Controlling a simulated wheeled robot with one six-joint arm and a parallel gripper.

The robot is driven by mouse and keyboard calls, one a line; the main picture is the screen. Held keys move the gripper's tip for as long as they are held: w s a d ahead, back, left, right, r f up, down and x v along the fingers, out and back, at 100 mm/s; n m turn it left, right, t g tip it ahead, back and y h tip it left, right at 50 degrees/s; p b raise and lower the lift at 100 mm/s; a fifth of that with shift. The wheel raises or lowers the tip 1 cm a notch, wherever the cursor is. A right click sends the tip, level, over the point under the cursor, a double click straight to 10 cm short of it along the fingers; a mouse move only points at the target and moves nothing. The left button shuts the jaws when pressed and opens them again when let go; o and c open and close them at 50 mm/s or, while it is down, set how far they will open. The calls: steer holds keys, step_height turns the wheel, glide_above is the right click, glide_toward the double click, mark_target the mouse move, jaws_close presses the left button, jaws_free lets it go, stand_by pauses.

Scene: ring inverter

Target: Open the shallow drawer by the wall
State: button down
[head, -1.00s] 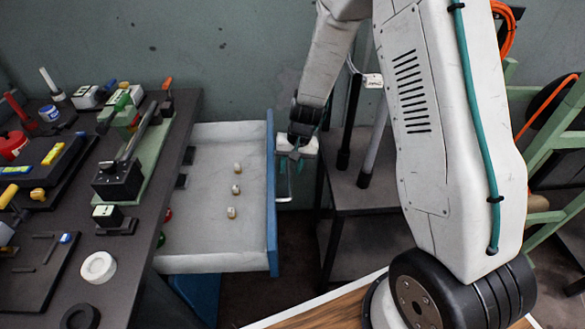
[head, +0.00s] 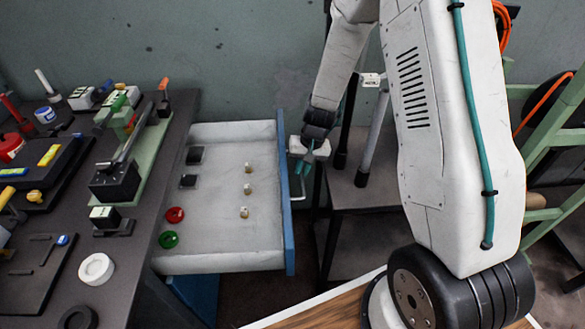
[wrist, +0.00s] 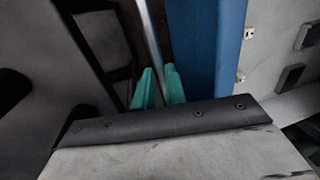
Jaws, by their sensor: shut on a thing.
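The shallow drawer (head: 225,258) by the wall stands pulled out from under the dark bench, with a grey tray and a blue front (head: 286,190). It holds several small beige pieces, a red ring, a green ring and two black blocks. My gripper (head: 302,172) is at the outer side of the blue front, its teal fingers shut on the drawer's bar handle (head: 297,199). In the wrist view the teal fingers (wrist: 159,86) close around the metal handle bar (wrist: 150,35), beside the blue front (wrist: 215,50).
The dark bench (head: 140,215) on the left carries tools, blocks and a white ring (head: 96,269). A dark stand (head: 375,190) is close on the right of my gripper. A green frame (head: 560,140) stands at the far right.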

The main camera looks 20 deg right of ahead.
steer(key=shift+s+d, duration=0.15)
steer(key=shift+d, duration=0.3)
steer(key=c, duration=1.5)
jaws_free()
steer(key=shift+o, duration=0.2)
step_height(320, 180, up, 8)
steer(key=d, duration=0.1)
steer(key=shift+s+d+f, duration=0.15)
steer(key=shift+s+d, duration=0.1)
